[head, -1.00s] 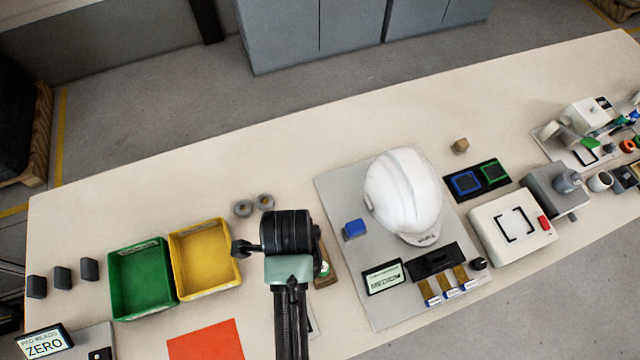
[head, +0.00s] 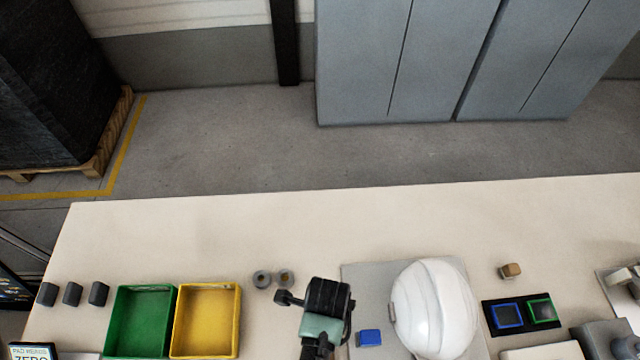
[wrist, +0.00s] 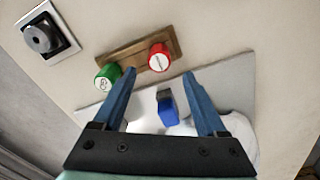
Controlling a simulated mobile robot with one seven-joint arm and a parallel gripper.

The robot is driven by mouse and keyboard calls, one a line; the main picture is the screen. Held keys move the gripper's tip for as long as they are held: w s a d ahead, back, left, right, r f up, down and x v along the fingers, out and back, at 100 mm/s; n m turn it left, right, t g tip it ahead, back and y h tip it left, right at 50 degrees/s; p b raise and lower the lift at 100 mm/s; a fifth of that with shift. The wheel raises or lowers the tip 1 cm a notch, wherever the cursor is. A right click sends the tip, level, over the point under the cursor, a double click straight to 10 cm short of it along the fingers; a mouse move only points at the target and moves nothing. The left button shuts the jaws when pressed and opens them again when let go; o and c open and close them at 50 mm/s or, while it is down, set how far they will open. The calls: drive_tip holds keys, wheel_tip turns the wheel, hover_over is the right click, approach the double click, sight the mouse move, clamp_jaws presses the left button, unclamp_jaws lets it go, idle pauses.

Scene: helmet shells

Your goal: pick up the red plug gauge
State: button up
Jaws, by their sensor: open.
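The red plug gauge (wrist: 159,57) shows its red round top with a white label in the wrist view. It stands in a brown wooden rack (wrist: 137,51), to the right of a green-topped gauge (wrist: 107,76). My gripper (wrist: 159,73) is open, its two blue fingers spread, with nothing held between them. In the picture, the red top lies just beyond the fingertips, between their lines; the remaining distance is unclear. In the head view my arm's dark and pale-green end shows, but the fingers, the rack and the red gauge cannot be made out.
A blue block (head: 369,338) and a white helmet shell (head: 435,310) sit on a grey plate right of my arm. Green (head: 117,325) and yellow (head: 182,325) bins stand left. Two grey rings (head: 262,279) lie behind the yellow bin. The table's back strip is clear.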

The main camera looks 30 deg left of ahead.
drive_tip(key=f, duration=0.2)
drive_tip(key=a+f, duration=0.1)
drive_tip(key=f, duration=0.1)
drive_tip(key=shift+s+f+p, duration=0.15)
drive_tip(key=shift+s+p, duration=0.05)
drive_tip(key=shift+p, duration=0.2)
drive_tip(key=shift+f, duration=0.45)
clamp_jaws()
drive_tip(key=shift+r, duration=0.1)
